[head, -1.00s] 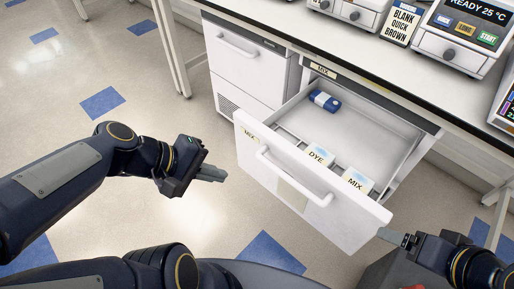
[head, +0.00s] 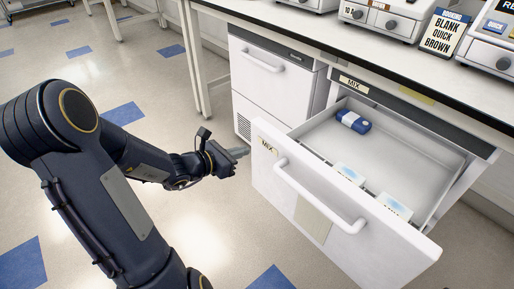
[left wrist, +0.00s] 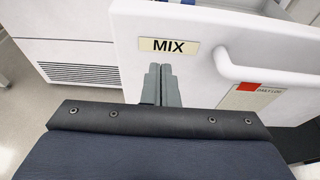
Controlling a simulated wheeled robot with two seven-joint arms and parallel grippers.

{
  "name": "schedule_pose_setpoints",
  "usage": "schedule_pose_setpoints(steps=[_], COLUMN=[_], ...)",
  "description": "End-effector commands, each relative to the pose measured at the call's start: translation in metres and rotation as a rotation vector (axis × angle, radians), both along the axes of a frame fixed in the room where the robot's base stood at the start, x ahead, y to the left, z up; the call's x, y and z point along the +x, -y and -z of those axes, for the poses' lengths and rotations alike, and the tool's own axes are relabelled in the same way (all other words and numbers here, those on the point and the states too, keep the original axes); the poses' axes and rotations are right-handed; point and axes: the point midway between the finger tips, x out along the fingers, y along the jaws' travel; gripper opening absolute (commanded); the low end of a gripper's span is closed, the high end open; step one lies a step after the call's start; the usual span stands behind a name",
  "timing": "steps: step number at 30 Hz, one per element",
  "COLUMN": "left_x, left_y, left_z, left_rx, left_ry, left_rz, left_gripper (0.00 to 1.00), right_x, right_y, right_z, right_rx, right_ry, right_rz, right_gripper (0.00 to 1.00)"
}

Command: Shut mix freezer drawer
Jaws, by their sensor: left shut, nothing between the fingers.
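The mix freezer drawer (head: 302,211) is pulled out from under the bench, with its white front, bar handle (head: 318,196) and MIX label (head: 267,144) facing me. Inside are a blue and white item (head: 353,121) at the back and two white boxes with pale blue tops, one (head: 348,173) and another (head: 394,208), near the front. My left gripper (head: 240,153) is shut and empty, just left of the drawer front. In the left wrist view its fingertips (left wrist: 160,72) point at the front just below the MIX label (left wrist: 168,46); contact cannot be told. My right gripper is out of view.
A closed white unit (head: 273,82) with its own handle stands left of the drawer. The bench above carries several cyclers (head: 384,18) and a sign (head: 444,33). Open floor (head: 215,215) lies left and in front.

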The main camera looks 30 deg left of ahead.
Motion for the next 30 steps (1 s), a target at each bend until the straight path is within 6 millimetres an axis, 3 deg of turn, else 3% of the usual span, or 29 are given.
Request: schedule_pose_setpoints(steps=[3,10,30], left_x=[0.022,0.051,0.065], left_y=[0.009,0.019,0.024], left_z=[0.010,0.008,0.008], left_rx=[-0.001,0.002,0.003], left_ry=[0.002,0.002,0.001], left_rz=[0.005,0.003,0.003], left_gripper=[0.00,0.00,0.00], right_x=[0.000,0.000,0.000], right_y=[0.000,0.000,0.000], right_z=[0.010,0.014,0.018], right_rx=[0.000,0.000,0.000], right_ry=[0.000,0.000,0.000], right_rz=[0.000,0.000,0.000], right_gripper=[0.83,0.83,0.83])
